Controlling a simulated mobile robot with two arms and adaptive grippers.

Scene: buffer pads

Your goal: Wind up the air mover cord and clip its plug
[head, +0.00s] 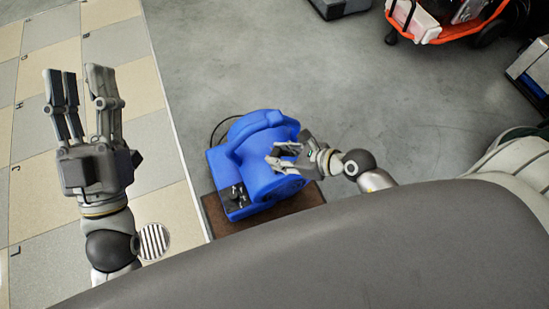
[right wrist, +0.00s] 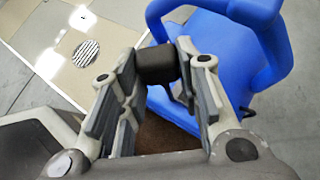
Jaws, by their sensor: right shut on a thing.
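The blue air mover (head: 255,140) stands on a brown mat (head: 217,222); its blue housing also shows in the right wrist view (right wrist: 210,50). A thin dark cord (head: 213,131) curves out behind its left side. My right gripper (head: 277,157) is over the right part of the air mover. In the right wrist view my right gripper (right wrist: 158,80) is shut on a black block that looks like the plug (right wrist: 157,64). The cord's path to this block is hidden. My left gripper (head: 82,80) is raised, open and empty, well left of the air mover.
A round floor drain (head: 154,241) lies in the tiled floor at left. An orange-rimmed cart (head: 433,27) stands at the far right, with a dark box (head: 340,6) at the top. The grey floor between is clear.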

